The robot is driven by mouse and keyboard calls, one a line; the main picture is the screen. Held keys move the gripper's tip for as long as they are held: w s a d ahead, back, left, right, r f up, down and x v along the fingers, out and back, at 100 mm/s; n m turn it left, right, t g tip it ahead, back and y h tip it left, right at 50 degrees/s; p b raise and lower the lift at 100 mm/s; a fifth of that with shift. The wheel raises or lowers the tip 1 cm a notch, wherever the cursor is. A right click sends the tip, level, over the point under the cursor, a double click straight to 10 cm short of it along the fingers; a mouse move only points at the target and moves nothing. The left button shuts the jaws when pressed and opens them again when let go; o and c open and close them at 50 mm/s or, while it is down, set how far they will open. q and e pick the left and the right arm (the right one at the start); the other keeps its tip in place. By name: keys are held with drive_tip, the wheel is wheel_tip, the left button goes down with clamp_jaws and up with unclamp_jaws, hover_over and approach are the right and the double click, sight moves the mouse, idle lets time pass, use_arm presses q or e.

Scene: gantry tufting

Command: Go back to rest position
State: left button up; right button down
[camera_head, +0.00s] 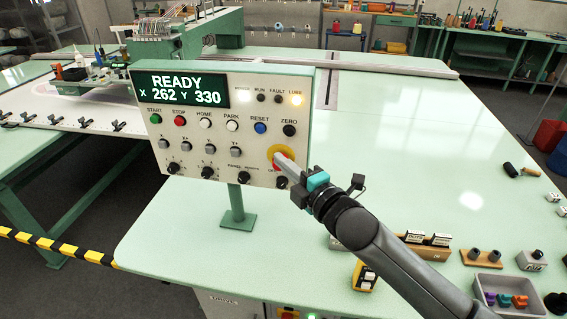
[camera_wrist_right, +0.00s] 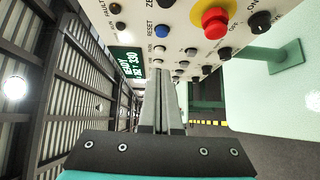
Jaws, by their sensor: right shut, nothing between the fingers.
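My right gripper (camera_head: 284,163) is shut and empty. In the head view its tips lie over the red emergency stop button with its yellow ring (camera_head: 284,152), at the lower right of the control panel (camera_head: 245,168). In the right wrist view the shut fingers (camera_wrist_right: 163,75) point at the panel face, and the red button (camera_wrist_right: 212,20) stands clear to their right. I cannot tell how small the gap to the panel is. The screen (camera_head: 183,90) reads READY, X 262, Y 330. My left gripper is not in view.
The panel stands on a green post (camera_head: 238,205) on the pale green table (camera_head: 430,150). A grey bin (camera_head: 500,292), a wooden block (camera_head: 425,245) and small parts sit near the right front. A yellow-black barrier (camera_head: 60,246) crosses the left. The table's middle right is clear.

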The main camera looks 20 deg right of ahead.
idle(0.3)
drive_tip(key=s+a+f+m+g+h, duration=0.25)
drive_tip(key=s+f+m+g, duration=0.45)
drive_tip(key=s+f+m, duration=0.5)
drive_tip(key=s+a+f+m+g, duration=0.1)
drive_tip(key=s+f+m+g, duration=0.25)
drive_tip(key=s, duration=0.55)
drive_tip(key=s+a+f+m+g, duration=0.2)
drive_tip(key=s+m+g, duration=0.15)
drive_tip(key=s, duration=0.45)
wheel_tip(320, 180, down, 30)
drive_tip(key=s+n+g+b, duration=0.1)
drive_tip(key=b, duration=0.8)
drive_tip(key=s+d+f+b, duration=0.1)
drive_tip(key=s+f+b, duration=0.3)
drive_tip(key=s+f, duration=0.4)
drive_tip(key=s+d+f+g+b, duration=0.1)
drive_tip(key=s+f+b, duration=0.3)
drive_tip(key=s+f, duration=0.4)
wheel_tip(320, 180, down, 8)
drive_tip(key=shift+d+r+n+h+b, duration=0.2)
drive_tip(key=shift+d+n+h+b, duration=0.2)
drive_tip(key=shift+d, duration=0.25)
